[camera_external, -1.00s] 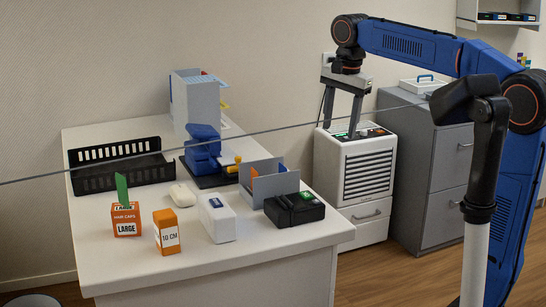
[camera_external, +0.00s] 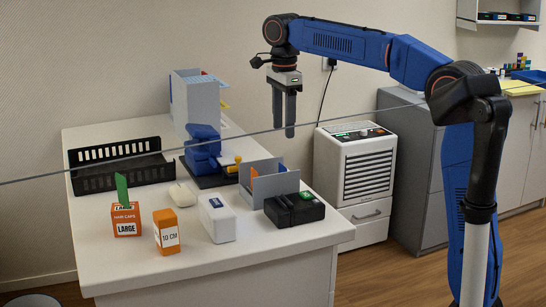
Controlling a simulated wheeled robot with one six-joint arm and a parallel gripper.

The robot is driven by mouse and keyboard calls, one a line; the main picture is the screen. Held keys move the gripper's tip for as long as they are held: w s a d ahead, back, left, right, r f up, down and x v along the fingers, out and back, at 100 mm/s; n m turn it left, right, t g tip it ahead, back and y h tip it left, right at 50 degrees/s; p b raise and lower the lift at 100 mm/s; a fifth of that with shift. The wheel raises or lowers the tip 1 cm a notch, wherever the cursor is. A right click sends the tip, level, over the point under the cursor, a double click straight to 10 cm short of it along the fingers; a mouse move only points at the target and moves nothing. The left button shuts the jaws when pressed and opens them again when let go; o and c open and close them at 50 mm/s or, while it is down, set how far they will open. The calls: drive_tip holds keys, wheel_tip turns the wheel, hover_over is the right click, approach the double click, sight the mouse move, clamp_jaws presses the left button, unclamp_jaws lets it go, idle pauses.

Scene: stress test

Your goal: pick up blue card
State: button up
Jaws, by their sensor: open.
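A small grey divider holder (camera_external: 262,170) stands at the right of the white table. A small blue piece (camera_external: 282,168), perhaps the blue card, shows at its right end, and an orange piece (camera_external: 254,174) shows at its left. A light blue flat piece (camera_external: 220,82) also sticks out of a tall grey box (camera_external: 196,105) at the back; I cannot tell which is the task's card. My gripper (camera_external: 284,130) is open and empty, fingers pointing down, above the table's right side and higher than the small holder.
A black box with a green label (camera_external: 295,208) sits in front of the holder. A blue device (camera_external: 203,150) stands behind left. A white box (camera_external: 217,218), orange boxes (camera_external: 167,232) and a black basket (camera_external: 120,172) are also on the table. A cable crosses the view.

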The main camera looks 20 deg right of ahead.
hover_over(283, 166)
wheel_tip(283, 166, down, 7)
drive_tip(key=shift+w+f, duration=0.2)
drive_tip(key=shift+f, duration=2.65)
drive_tip(key=shift+c, duration=0.7)
drive_tip(key=c, duration=0.7)
